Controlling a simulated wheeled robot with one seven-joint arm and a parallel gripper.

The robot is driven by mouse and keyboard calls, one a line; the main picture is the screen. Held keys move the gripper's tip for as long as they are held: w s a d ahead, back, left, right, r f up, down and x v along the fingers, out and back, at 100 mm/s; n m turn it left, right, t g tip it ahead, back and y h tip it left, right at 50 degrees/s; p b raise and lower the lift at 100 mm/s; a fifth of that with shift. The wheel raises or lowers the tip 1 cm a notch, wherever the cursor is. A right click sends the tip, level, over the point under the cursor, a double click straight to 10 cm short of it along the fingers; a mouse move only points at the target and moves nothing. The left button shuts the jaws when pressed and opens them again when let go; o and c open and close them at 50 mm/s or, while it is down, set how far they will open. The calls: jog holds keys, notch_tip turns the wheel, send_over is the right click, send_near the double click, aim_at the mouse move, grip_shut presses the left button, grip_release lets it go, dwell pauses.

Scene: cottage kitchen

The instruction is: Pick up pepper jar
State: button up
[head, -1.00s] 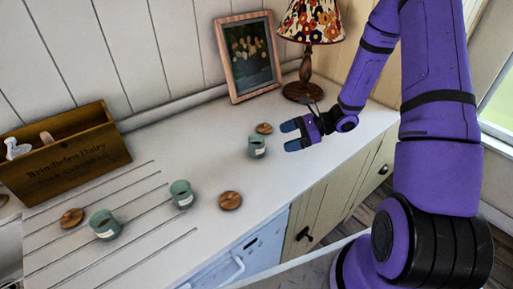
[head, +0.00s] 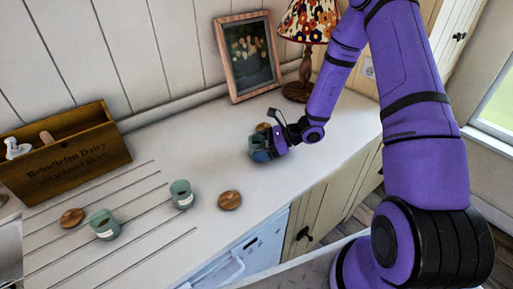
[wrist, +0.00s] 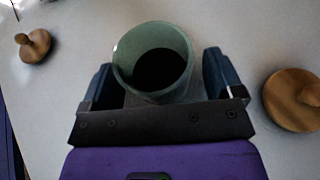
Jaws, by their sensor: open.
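A small green-grey jar (head: 255,141) stands uncovered on the white counter, partly hidden by my gripper (head: 264,153). In the wrist view the jar (wrist: 127,72) is open at the top and dark inside. It stands between my two open fingers, one on each side; I cannot tell whether either touches it. Two similar jars stand further left, one in the middle (head: 181,195) and one at the lower left (head: 104,224). Their contents are hard to make out, and no label is readable.
Round wooden lids lie behind the gripped-around jar (head: 263,127), at the middle front (head: 230,200) and at the left (head: 72,218). A wooden box (head: 70,163) stands at the left. A picture frame (head: 231,75) and lamp (head: 305,65) stand behind. The right counter is clear.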

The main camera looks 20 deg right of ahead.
jog(key=shift+a, duration=0.15)
jog(key=c, duration=1)
jog(key=shift+r, duration=0.1)
